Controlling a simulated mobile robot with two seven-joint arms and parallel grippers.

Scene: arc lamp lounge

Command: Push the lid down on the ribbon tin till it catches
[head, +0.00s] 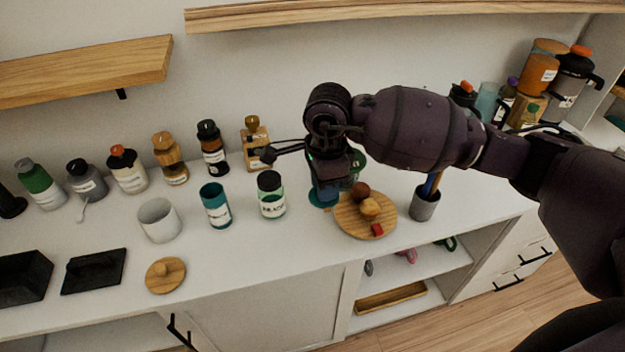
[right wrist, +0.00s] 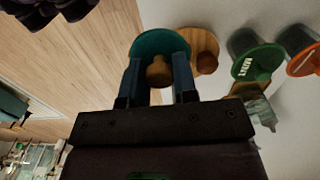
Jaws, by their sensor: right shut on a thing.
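My right gripper (head: 325,187) is shut on the wooden knob (right wrist: 158,72) of a teal lid. The knob sits between the two blue fingers in the right wrist view. The round teal lid (right wrist: 160,44) shows around the fingers, and its edge (head: 321,200) shows below them in the head view. I cannot tell whether the lid touches the counter. A teal tin (head: 215,207) with a white label stands upright to the left, apart from the gripper; its label is too small to read surely. My left gripper is not in view.
A round wooden board (head: 345,224) with small items and a grey cup (head: 424,204) are to the right. A white cup (head: 158,220) is left.

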